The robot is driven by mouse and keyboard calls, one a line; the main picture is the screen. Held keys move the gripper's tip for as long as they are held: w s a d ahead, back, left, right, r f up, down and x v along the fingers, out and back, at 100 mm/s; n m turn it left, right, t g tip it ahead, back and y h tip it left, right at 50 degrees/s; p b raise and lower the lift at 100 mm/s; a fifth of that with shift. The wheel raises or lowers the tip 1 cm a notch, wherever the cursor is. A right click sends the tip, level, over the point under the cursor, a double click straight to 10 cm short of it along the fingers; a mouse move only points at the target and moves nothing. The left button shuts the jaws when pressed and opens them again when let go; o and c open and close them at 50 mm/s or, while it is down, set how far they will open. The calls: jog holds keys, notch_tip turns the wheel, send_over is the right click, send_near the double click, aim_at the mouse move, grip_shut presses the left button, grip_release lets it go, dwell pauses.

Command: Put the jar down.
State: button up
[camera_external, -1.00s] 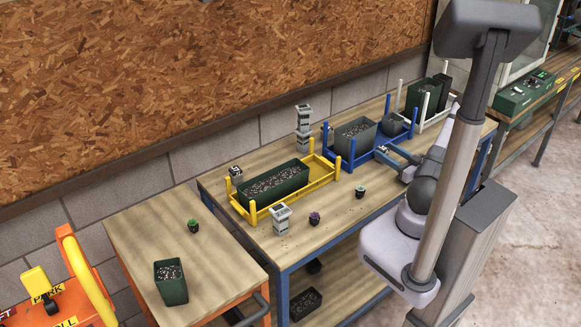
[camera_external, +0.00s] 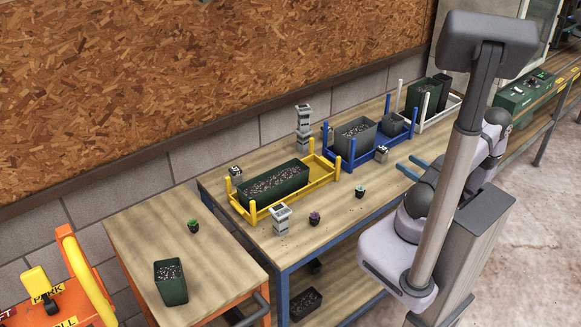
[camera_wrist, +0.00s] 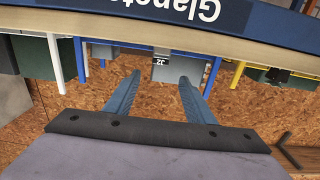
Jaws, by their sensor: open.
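The jar (camera_external: 382,154), a small grey block-like container with a pale numbered label, stands upright on the table at the front right of the blue rack. In the wrist view the jar (camera_wrist: 163,69) appears upside down, beyond my fingertips and between them. My gripper (camera_external: 407,165) has its blue fingers spread and empty, to the right of the jar and apart from it. In the wrist view my gripper (camera_wrist: 160,77) shows a clear gap between its fingers. The jar's far side is hidden.
The blue rack (camera_external: 327,151) with grey pots is just behind the jar. A yellow rack (camera_external: 323,180) with a long green planter is to the left. Small plants (camera_external: 360,191) (camera_external: 314,218) stand near the front edge. Bare tabletop lies between the jar and the plants.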

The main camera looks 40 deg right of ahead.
aim_at(386, 150)
jog(key=shift+o, duration=0.4)
jog(key=shift+s, duration=0.9)
jog(key=w+a+y, duration=0.1)
jog(key=w, duration=0.1)
jog(key=w+a+n+y, duration=0.1)
jog(key=w+a, duration=0.1)
jog(key=w+a+n+y, duration=0.1)
jog(key=shift+w+a, duration=0.25)
jog(key=shift+w, duration=0.15)
jog(key=d+m+h, duration=0.1)
jog(key=d, duration=0.1)
jog(key=w+d+m+h, duration=0.1)
jog(key=d+h, duration=0.1)
jog(key=shift+w+d, duration=0.15)
jog(key=shift+d, duration=0.15)
jog(key=shift+w+a+r+p, duration=0.1)
jog(key=shift+w+p, duration=1.35)
jog(key=shift+w, duration=2.25)
